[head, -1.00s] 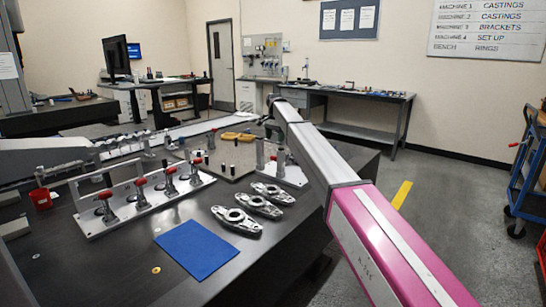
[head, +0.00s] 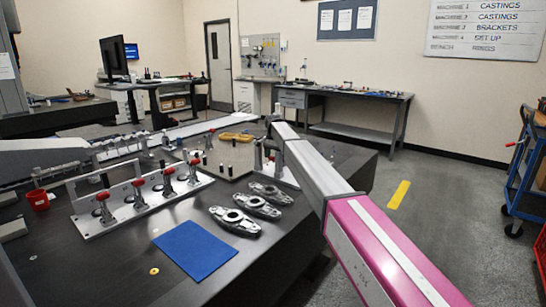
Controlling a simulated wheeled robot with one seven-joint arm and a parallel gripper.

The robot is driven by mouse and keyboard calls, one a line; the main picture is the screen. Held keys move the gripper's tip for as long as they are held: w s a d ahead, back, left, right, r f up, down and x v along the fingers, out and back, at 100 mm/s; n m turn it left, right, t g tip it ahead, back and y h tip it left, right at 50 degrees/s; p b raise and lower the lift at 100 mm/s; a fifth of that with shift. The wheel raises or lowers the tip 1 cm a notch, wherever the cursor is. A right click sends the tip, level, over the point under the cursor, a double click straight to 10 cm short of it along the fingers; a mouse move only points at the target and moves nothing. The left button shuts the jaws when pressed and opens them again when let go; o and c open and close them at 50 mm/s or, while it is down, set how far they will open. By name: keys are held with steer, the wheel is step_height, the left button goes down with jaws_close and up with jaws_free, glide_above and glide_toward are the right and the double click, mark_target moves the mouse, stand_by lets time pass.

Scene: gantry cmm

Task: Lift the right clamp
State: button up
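The right clamp (head: 258,154) is a grey upright piece at the right end of the fixture plate (head: 228,171). It is partly hidden behind the far end of my arm, and I cannot make out its handle position. Another clamp with a red tip (head: 194,158) stands at the plate's left side. My arm reaches from the lower right to the right clamp. Its dark far end (head: 270,121) is right at or just above that clamp. My gripper's fingers are too small and hidden to tell, and so is any contact.
A rack of several red-tipped toggle clamps (head: 140,198) stands left. Several metal castings (head: 235,221) and a blue mat (head: 195,250) lie on the dark table (head: 110,276) in front. A red cup (head: 38,200) is at far left, and a yellow object (head: 236,137) behind the plate.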

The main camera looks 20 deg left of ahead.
steer(key=c, duration=1)
steer(key=shift+c, duration=0.2)
steer(key=shift+w+d+r, duration=0.1)
steer(key=shift+w+r, duration=0.15)
steer(key=shift+r, duration=0.15)
steer(key=shift+w+d+r, duration=0.15)
steer(key=shift+w+r, duration=0.3)
steer(key=shift+r, duration=0.15)
steer(key=shift+w+d+r, duration=0.15)
steer(key=shift+w+r, duration=0.25)
steer(key=shift+r, duration=0.15)
steer(key=shift+w+d+r, duration=0.3)
steer(key=shift+w+r, duration=0.15)
steer(key=shift+w, duration=0.2)
steer(key=shift+w+d+r, duration=0.25)
steer(key=shift+w+r, duration=0.15)
steer(key=shift+w, duration=0.25)
steer(key=shift+w+d+r+g, duration=0.1)
steer(key=shift+w+d+g, duration=0.2)
steer(key=shift+w, duration=0.3)
steer(key=shift+w+d+g+y, duration=0.3)
steer(key=shift+w+g+y, duration=0.2)
steer(key=shift+g, duration=0.5)
steer(key=shift+s, duration=0.1)
